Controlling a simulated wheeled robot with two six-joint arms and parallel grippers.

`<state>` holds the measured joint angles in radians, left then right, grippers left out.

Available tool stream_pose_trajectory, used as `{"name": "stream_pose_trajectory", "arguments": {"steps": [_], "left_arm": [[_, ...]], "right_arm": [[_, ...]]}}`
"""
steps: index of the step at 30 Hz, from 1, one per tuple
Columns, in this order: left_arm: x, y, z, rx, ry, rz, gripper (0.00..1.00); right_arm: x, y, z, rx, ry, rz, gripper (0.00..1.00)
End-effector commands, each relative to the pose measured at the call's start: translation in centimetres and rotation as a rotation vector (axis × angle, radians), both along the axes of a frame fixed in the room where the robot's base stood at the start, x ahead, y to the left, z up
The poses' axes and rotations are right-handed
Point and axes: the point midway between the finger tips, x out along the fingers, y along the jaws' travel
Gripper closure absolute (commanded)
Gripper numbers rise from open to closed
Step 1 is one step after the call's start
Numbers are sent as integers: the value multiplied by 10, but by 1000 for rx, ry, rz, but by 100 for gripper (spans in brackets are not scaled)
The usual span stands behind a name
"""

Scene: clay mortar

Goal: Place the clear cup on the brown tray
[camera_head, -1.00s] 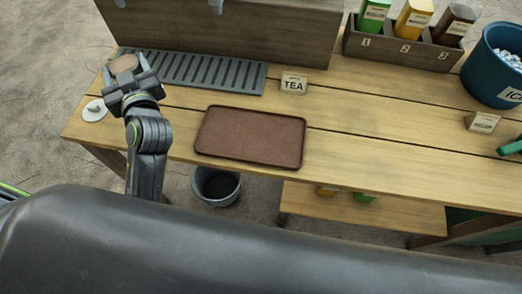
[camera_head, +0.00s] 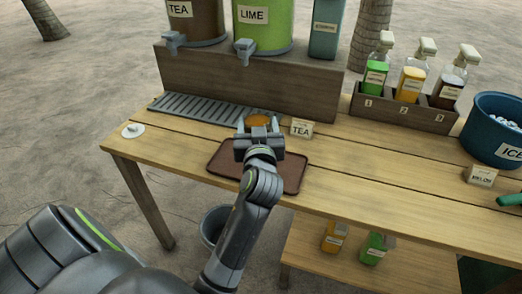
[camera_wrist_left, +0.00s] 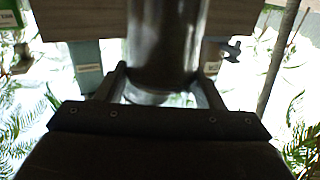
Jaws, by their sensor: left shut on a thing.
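The clear cup (camera_head: 258,119) holds a brown-orange drink, whose surface shows from above in the head view. My left gripper (camera_head: 259,133) is shut on the cup. In the left wrist view the cup (camera_wrist_left: 167,45) looks dark and sits between the two fingers (camera_wrist_left: 163,88). The brown tray (camera_head: 292,178) lies on the wooden table, partly hidden by my left gripper and arm. The cup appears over the tray's back edge; whether it touches anything below is hidden. My right gripper is not in view.
Behind are a slatted drip grate (camera_head: 195,108), a TEA sign (camera_head: 301,128) and dispensers on a wooden box (camera_head: 240,82). A white disc (camera_head: 133,130) lies at the left table corner. A bottle rack (camera_head: 400,112) and blue ICE bucket (camera_head: 490,132) stand right.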

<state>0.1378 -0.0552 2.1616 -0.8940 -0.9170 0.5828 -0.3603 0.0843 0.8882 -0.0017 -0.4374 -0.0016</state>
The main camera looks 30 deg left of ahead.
Motion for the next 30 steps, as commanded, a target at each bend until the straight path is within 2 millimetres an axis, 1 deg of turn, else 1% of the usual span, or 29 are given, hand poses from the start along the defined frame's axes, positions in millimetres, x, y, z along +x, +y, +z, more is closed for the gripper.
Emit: {"name": "stream_pose_trajectory", "arguments": {"steps": [1, 5, 7, 9, 12, 26, 27, 30], "left_arm": [[0, 0, -6, 2, -1, 1, 96], [0, 0, -18, 1, 0, 1, 96], [0, 0, -29, 1, 0, 0, 96], [0, 0, -38, 1, 0, 0, 96], [0, 0, -46, 2, -2, 0, 96], [0, 0, -50, 2, -4, -1, 96], [0, 0, -51, 0, -1, 0, 37], [0, 0, -50, 0, -1, 0, 24]], "right_arm": [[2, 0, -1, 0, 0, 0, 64], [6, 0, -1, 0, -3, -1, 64], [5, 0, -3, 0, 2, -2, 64], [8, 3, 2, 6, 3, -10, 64], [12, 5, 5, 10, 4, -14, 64], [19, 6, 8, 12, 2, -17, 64], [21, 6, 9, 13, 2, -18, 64], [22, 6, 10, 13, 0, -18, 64]]}}
